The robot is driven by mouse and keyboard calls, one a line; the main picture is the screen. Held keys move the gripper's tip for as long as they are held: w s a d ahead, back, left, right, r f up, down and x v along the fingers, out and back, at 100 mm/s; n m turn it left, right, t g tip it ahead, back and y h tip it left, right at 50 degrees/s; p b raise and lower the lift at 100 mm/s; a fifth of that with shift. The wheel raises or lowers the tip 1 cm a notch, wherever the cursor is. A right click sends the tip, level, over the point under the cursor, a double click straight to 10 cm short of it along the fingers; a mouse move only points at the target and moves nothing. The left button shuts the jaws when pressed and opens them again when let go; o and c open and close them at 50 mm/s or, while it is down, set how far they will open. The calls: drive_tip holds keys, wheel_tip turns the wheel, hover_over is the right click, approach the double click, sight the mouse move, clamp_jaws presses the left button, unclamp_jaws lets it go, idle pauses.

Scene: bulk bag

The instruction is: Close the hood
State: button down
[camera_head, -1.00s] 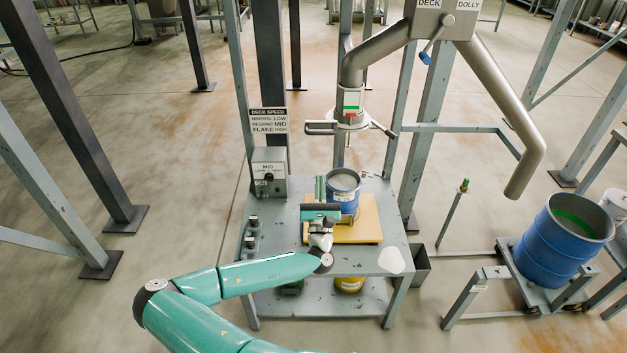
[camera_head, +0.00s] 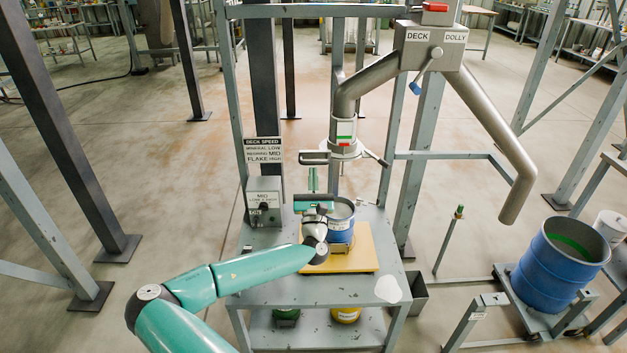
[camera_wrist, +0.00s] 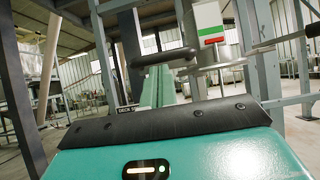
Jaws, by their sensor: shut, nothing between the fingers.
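I cannot tell for sure which part is the hood; the likely one is the grey collar (camera_head: 345,150) at the lower end of the left steel pipe, above the deck table. A dark padded handle (camera_head: 314,157) sticks out to its left, and a lever (camera_head: 376,158) to its right. In the wrist view, the handle (camera_wrist: 165,57) crosses just beyond my fingertips. My gripper (camera_head: 313,172) points up below that handle, its teal fingers shut and empty. Whether they touch the handle is unclear. A white, green and red label (camera_wrist: 209,22) shows on the pipe above the collar.
A blue pail (camera_head: 341,225) stands on a yellow plate (camera_head: 355,258) under the pipe, close behind my wrist. A speed control box (camera_head: 264,203) and steel posts stand left. A blue drum (camera_head: 553,270) sits at right under the other pipe.

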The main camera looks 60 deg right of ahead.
drive_tip(key=shift+r, duration=0.1)
drive_tip(key=shift+r, duration=2.4)
approach(313, 162)
wheel_tip(313, 162, down, 3)
drive_tip(key=s+a, duration=0.1)
drive_tip(key=a, duration=0.1)
drive_tip(key=shift+s+a+f, duration=0.15)
drive_tip(key=shift+a+f, duration=0.1)
